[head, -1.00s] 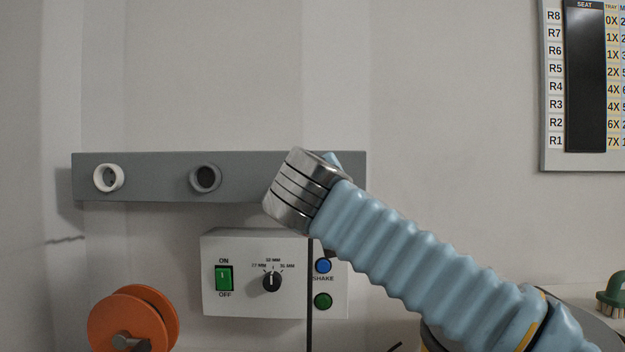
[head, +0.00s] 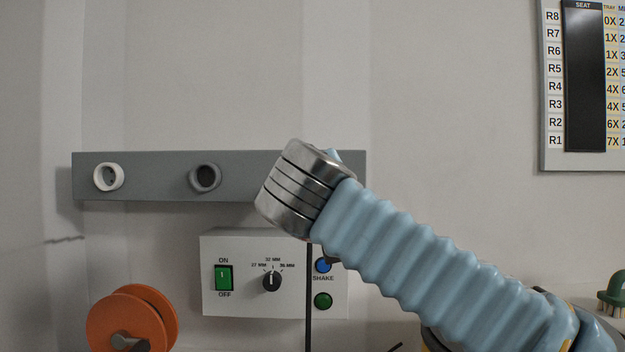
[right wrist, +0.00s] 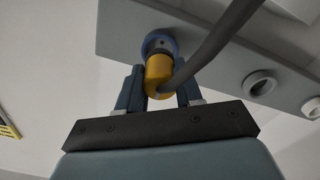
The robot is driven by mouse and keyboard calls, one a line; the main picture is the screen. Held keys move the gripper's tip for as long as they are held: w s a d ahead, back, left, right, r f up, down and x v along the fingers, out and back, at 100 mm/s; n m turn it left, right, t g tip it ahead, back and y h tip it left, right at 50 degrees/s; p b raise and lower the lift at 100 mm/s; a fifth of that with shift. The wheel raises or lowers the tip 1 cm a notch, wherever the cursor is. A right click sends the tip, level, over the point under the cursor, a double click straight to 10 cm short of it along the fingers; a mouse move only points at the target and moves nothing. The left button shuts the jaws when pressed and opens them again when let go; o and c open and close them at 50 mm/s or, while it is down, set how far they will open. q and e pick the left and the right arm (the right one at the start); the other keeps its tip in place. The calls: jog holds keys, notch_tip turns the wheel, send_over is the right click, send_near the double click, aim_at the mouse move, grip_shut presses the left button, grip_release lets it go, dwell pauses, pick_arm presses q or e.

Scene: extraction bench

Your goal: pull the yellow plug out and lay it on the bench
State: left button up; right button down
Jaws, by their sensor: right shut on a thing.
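The yellow plug (right wrist: 158,75) shows in the right wrist view, in line with a blue-rimmed socket (right wrist: 158,43) on the grey rail. A dark band shows between its yellow body and the socket; I cannot tell how deep it sits. A grey cable (right wrist: 215,42) bends from the plug toward the upper right. My right gripper (right wrist: 160,82) is shut on the plug, one finger on each side. In the head view my right wrist hides the plug and the gripper's fingers. My left gripper is in neither view.
The grey rail (head: 150,190) carries a white socket (head: 108,177) and a dark grey socket (head: 205,178) left of my arm. Below are a white control box (head: 240,300) with switch and knob, and an orange reel (head: 125,315). A dark cord hangs before the box.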

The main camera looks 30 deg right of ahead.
jog(key=shift+v, duration=0.95)
